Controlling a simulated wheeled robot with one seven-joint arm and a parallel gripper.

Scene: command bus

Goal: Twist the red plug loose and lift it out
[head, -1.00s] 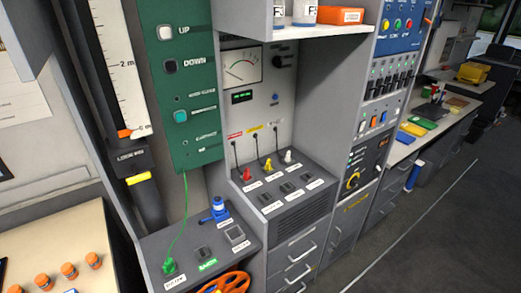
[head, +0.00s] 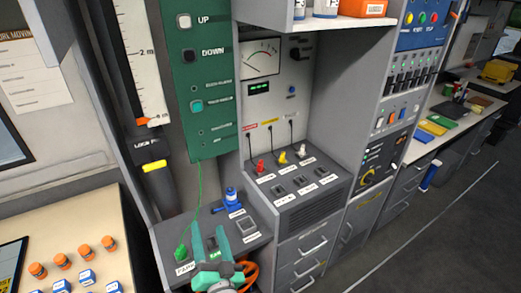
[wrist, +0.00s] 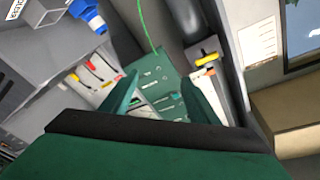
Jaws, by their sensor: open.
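The red plug (head: 260,166) stands upright in the left position of a row on the grey sloped console, with a dark cable leading up to the back panel. A yellow plug (head: 282,158) and a white plug (head: 302,150) stand to its right. My gripper (head: 209,236) has green fingers and is open and empty over the lower shelf, well below and left of the red plug. In the wrist view, the fingers are spread apart (wrist: 160,77). Small red and yellow spots show at left there, but I cannot tell which is the plug.
A blue plug (head: 233,197) and a green plug (head: 182,252) with a thin green cable are on the lower shelf near my gripper. A green control panel (head: 200,90) rises behind. An upper shelf (head: 310,28) overhangs the console. An orange handwheel is partly hidden by my gripper.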

